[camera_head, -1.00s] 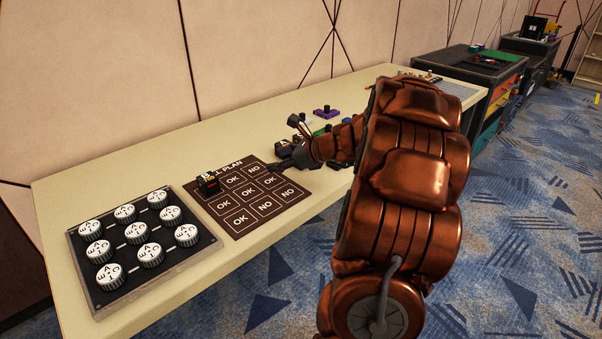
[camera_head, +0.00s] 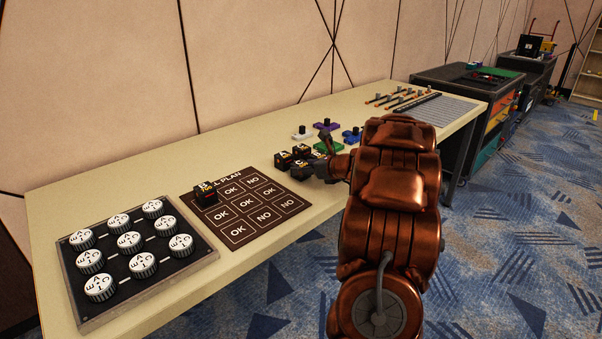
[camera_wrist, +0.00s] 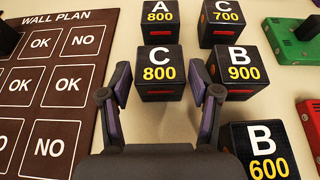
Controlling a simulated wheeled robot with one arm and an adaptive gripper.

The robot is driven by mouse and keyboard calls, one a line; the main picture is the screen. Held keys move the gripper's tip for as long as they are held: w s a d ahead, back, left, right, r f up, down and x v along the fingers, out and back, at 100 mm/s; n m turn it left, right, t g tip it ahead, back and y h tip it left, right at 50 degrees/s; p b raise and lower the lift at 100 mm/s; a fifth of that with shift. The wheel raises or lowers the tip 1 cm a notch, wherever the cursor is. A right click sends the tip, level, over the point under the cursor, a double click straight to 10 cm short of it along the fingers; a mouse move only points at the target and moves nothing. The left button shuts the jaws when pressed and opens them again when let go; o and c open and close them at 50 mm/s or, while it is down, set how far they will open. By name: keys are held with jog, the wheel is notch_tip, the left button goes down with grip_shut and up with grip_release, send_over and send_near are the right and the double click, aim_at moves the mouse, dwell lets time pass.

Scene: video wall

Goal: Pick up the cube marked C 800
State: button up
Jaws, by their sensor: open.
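The cube marked C 800 (camera_wrist: 160,74) is black with a white C, yellow 800 and a red bar on its front. In the wrist view it stands on the table just ahead of my gripper (camera_wrist: 160,100). My gripper is open and empty, its two fingertips apart near the cube's front left and right edges. In the head view my gripper is mostly hidden behind my arm, by the cluster of black cubes (camera_head: 296,158). I cannot tell C 800 apart there.
Close around are cubes A 800 (camera_wrist: 160,22), C 700 (camera_wrist: 222,22), B 900 (camera_wrist: 238,72) and B 600 (camera_wrist: 262,150). The wall plan board (camera_wrist: 45,90) lies left, with one cube (camera_head: 206,194) on it. A green block (camera_wrist: 296,42) and red block (camera_wrist: 312,125) lie right.

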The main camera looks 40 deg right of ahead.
jog(key=shift+x, duration=1.05)
jog(key=c, duration=1)
jog(key=shift+o, duration=0.2)
jog(key=shift+r, duration=0.1)
